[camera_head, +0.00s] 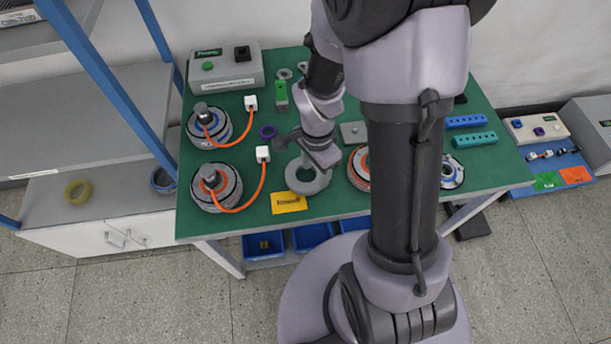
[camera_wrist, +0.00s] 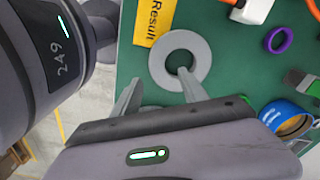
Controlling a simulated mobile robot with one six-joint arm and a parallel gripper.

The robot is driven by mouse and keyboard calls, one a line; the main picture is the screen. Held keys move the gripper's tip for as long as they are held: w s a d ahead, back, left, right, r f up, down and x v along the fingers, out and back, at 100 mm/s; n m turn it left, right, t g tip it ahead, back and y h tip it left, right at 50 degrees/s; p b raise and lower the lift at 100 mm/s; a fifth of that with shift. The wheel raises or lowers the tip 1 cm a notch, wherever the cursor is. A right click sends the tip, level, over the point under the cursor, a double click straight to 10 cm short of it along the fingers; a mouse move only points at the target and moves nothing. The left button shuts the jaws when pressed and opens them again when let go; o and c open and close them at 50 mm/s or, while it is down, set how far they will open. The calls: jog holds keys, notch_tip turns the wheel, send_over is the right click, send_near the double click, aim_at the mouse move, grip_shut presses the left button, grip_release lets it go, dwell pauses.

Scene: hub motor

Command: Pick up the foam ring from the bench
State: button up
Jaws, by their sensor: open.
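A thick grey ring (camera_head: 308,189), which looks like the foam ring, lies flat on the green bench (camera_head: 240,225) near its front edge. In the wrist view the grey ring (camera_wrist: 157,57) shows almost whole. My gripper (camera_head: 303,151) is open and empty, above the bench and just behind the ring in the head view. In the wrist view the fingertips of my gripper (camera_wrist: 157,79) are spread apart. The right finger overlaps the ring's hole and near rim; the left finger is outside the ring. I cannot tell whether any finger touches it.
A yellow "Result" card (camera_head: 289,203) lies beside the ring. A purple ring (camera_head: 267,132) and hub motors with orange cables (camera_head: 216,187) are to the left. Another round motor part (camera_head: 359,168) is close on the right.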

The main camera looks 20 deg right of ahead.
aim_at(316, 183)
jog(key=f+b, duration=0.1)
jog(key=f, duration=0.1)
jog(key=f+b, duration=0.1)
jog(key=f, duration=0.2)
jog(key=shift+s+f+b, duration=0.2)
jog(key=shift+f+b, duration=0.15)
jog(key=shift+b, duration=0.05)
jog(key=shift+r, duration=0.15)
jog(key=shift+c, duration=0.9)
grip_shut()
jog(key=shift+r, duration=0.15)
